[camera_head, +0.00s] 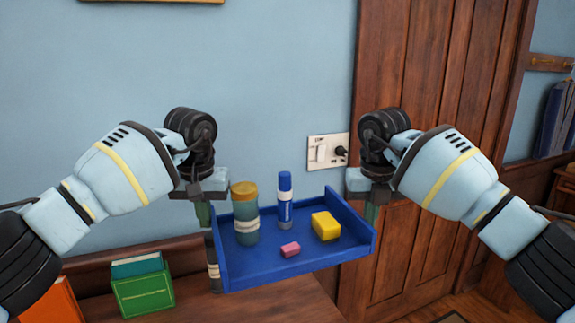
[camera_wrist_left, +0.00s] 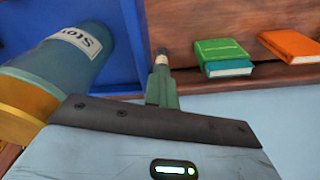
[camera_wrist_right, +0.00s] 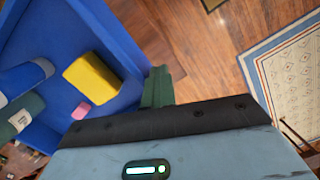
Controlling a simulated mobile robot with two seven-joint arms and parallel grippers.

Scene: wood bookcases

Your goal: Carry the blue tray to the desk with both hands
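In each wrist view one green finger shows outside the wall; the other is hidden. No desk is identifiable.
A dark banded bottle (camera_head: 213,262) stands close under the tray's left side. A wooden door (camera_head: 430,110) is behind right. Floor and a rug (camera_wrist_right: 285,80) lie right.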

